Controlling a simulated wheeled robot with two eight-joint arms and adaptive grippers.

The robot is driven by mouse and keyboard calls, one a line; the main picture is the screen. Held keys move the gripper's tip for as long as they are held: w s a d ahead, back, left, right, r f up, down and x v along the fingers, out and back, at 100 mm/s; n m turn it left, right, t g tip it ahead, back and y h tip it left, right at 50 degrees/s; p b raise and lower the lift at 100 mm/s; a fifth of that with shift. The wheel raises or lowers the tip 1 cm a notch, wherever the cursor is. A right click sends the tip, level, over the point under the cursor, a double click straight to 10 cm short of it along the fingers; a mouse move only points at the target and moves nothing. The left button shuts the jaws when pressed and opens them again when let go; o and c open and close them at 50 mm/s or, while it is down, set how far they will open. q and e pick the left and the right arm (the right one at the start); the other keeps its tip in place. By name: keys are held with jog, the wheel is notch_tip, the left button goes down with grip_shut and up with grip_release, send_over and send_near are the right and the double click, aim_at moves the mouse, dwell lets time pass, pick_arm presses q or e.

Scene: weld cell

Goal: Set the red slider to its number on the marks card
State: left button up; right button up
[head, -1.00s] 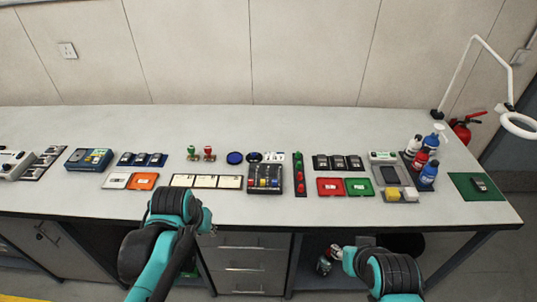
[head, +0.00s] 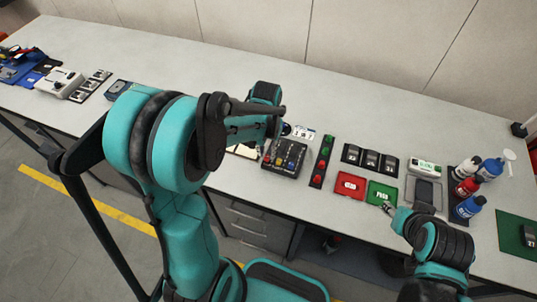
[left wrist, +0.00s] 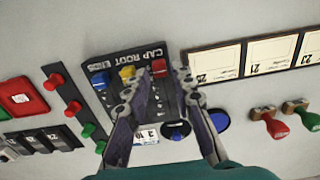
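The black slider box (head: 284,157) lies on the bench. In the left wrist view the box (left wrist: 118,66) shows blue, yellow and red knobs in a row near its lettered edge. The red slider (left wrist: 160,68) is the right-hand one there, between the fingertips in the picture. My left gripper (left wrist: 156,82) is open, its fingers apart above the box; contact with the knob cannot be told. A small white card with figures (left wrist: 147,136) lies beside the box, partly hidden by a finger; it shows in the head view (head: 303,132). My right gripper (head: 388,208) is by the green tray.
A strip of red and green buttons (head: 322,161) stands beside the box. Red (head: 350,185) and green (head: 382,193) trays lie right of it. White cards (left wrist: 270,60) and stamps (left wrist: 270,122) are on the other side. Bottles (head: 468,208) stand at the right. The back of the bench is clear.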

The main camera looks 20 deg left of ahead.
pick_arm(q)
jog(key=shift+f, duration=1.1)
grip_shut()
jog(key=shift+w+a+b, duration=0.1)
jog(key=shift+w+b, duration=0.25)
jog(key=shift+w, duration=1.05)
grip_release()
